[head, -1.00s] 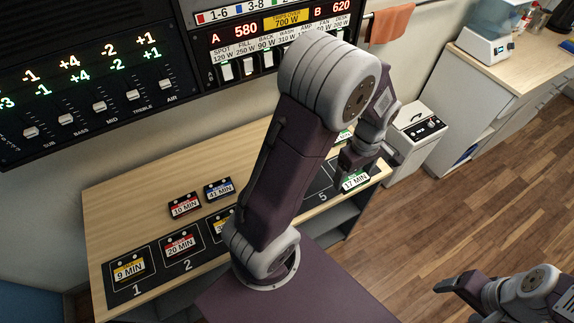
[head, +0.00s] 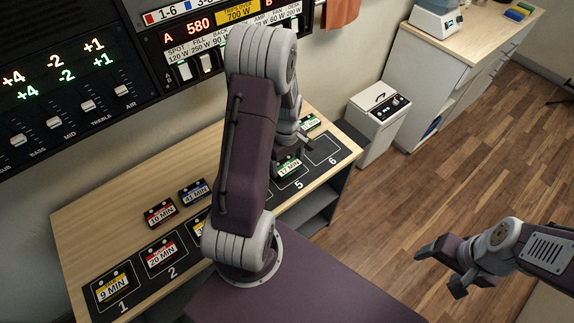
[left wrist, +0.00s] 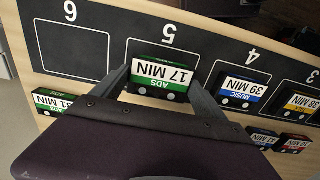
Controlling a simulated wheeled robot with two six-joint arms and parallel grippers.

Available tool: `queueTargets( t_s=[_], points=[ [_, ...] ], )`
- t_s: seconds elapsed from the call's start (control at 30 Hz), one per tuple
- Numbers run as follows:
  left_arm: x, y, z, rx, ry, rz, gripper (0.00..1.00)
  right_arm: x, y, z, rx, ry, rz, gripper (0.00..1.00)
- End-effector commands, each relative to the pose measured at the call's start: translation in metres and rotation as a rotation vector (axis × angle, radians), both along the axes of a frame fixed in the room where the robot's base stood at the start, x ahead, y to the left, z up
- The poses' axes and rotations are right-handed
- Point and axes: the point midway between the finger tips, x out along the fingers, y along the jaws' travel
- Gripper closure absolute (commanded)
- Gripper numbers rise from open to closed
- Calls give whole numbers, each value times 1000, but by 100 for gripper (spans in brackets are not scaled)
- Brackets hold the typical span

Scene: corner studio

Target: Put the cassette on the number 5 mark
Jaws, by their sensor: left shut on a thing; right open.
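The cassette, green and labelled 17 MIN (head: 288,166), is in my left gripper (head: 284,152) at the number 5 mark (head: 299,185). In the left wrist view, my left gripper (left wrist: 158,88) has a finger on each side of the cassette (left wrist: 160,78), which lies over the outlined box of the number 5 mark (left wrist: 168,38). Whether it touches the board is hard to tell. In the head view my left arm hides part of the row. My right gripper (head: 441,268) is open and empty, over the floor at the right.
The box marked 6 (head: 323,150) is empty. A green 51 MIN cassette (left wrist: 45,101) lies behind it. A blue 39 MIN cassette (left wrist: 240,88) sits in box 4. Red 10 MIN (head: 160,213) and blue 41 MIN (head: 194,192) cassettes lie behind the row.

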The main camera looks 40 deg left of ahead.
Motion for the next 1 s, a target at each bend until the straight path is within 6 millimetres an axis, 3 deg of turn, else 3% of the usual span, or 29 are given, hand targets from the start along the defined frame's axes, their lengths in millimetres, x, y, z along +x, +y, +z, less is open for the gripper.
queueTargets(
  t_s=[0.1, 0.5, 0.53, 0.57, 0.83, 1.0],
  points=[
    [-1, 0, -18, -1, 2, 0, 58, 0, 0, -2, 0, 0, 0, 26],
    [0, 0, -24, 0, 0, 1, 58, 0, 0, -5, 0, 0, 0, 26],
    [0, 0, -23, 0, 0, 1, 9, 0, 0, -4, 0, 0, 0, 26],
    [0, 0, -22, 0, 0, 1, 0, 0, 0, -4, 0, 0, 0, 26],
    [0, 0, -18, 1, -1, 1, 0, 0, 0, 0, 0, 0, 0, 26],
    [2, 0, 14, 2, -7, 1, 0, 0, 0, 3, 0, 0, 0, 26]
  ],
)
